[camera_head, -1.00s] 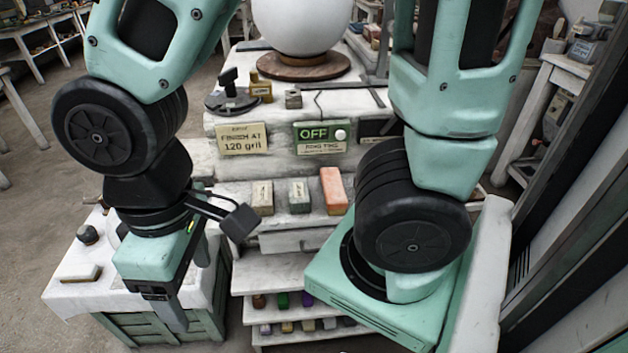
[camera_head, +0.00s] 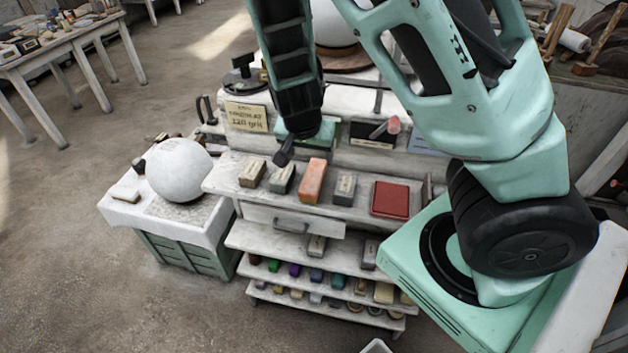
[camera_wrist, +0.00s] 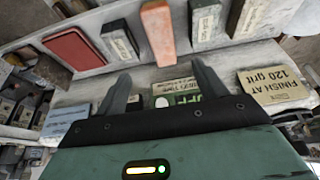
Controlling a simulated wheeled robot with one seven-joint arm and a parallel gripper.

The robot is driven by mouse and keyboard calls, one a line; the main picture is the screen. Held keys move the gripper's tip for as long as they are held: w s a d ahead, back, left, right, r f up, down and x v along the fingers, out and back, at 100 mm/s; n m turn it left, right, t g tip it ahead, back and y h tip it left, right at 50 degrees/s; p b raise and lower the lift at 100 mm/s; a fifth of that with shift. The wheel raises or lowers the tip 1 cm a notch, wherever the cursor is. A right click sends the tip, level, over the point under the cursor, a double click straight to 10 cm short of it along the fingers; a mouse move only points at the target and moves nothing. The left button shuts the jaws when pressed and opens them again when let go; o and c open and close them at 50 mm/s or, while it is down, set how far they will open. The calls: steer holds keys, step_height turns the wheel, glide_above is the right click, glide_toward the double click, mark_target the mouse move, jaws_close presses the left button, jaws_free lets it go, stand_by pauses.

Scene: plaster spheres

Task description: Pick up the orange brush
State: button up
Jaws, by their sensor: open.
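A long orange block (camera_head: 313,181), the only plainly orange thing, lies on the upper shelf of the white stand, between grey blocks. I cannot make out bristles on it. It also shows at the top of the wrist view (camera_wrist: 158,33), beyond the fingers and roughly in line with the gap between them. My gripper (camera_wrist: 160,78) is open and empty, its two dark fingers apart. Nothing touches the orange block.
Grey blocks (camera_head: 281,178) (camera_head: 345,188) stand close on both sides of the orange block. A red book-like slab (camera_head: 390,199) lies to the right. A white sphere (camera_head: 179,170) rests on the side table. Lower shelves hold several small coloured items.

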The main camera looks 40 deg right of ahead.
glide_toward(313, 176)
steer(key=x, duration=0.5)
steer(key=shift+d+f, duration=0.15)
steer(key=shift+d, duration=0.15)
steer(key=shift+a+p+x, duration=0.2)
steer(key=shift+p+x, duration=0.75)
steer(key=shift+x, duration=2.05)
steer(key=shift+w, duration=0.1)
steer(key=c, duration=1.1)
